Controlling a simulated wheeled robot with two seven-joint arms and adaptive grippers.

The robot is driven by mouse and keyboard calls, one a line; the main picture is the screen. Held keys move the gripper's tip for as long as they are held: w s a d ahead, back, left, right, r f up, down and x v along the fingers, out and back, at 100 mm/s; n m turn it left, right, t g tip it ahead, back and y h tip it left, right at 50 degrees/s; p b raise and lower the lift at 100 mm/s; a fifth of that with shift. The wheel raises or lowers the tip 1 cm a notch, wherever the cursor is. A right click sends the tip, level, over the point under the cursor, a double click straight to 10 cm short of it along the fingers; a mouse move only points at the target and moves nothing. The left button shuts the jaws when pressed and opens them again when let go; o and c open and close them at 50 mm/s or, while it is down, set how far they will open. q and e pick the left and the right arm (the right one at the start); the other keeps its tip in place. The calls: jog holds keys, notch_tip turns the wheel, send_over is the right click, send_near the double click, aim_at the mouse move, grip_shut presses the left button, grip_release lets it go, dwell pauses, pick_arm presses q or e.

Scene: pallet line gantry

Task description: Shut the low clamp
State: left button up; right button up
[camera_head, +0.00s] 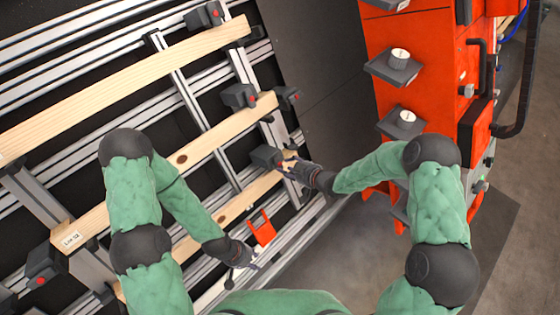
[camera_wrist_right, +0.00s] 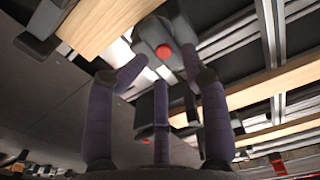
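A dark clamp block (camera_head: 265,156) sits at the upper end of the lowest wooden board (camera_head: 237,205). My right gripper (camera_head: 291,166) is close to the right of this block. In the right wrist view a clamp block with a red button (camera_wrist_right: 165,52) is seen beyond my spread purple fingers; I cannot tell whether they touch it. My left gripper (camera_head: 249,263) is low in the head view, just below an orange-red bracket (camera_head: 262,228) on the rails. Its fingers are too small to read. I cannot tell which part is the low clamp or whether it is shut.
More boards lie on aluminium rails (camera_head: 190,100), with other dark clamps (camera_head: 240,95) (camera_head: 204,15) and a labelled board (camera_head: 72,240). An orange cabinet (camera_head: 385,30) with dark ledges stands at the right. Bare floor (camera_head: 335,250) lies between my arms.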

jog(key=shift+p+v, duration=1.05)
jog(key=shift+v, duration=1.65)
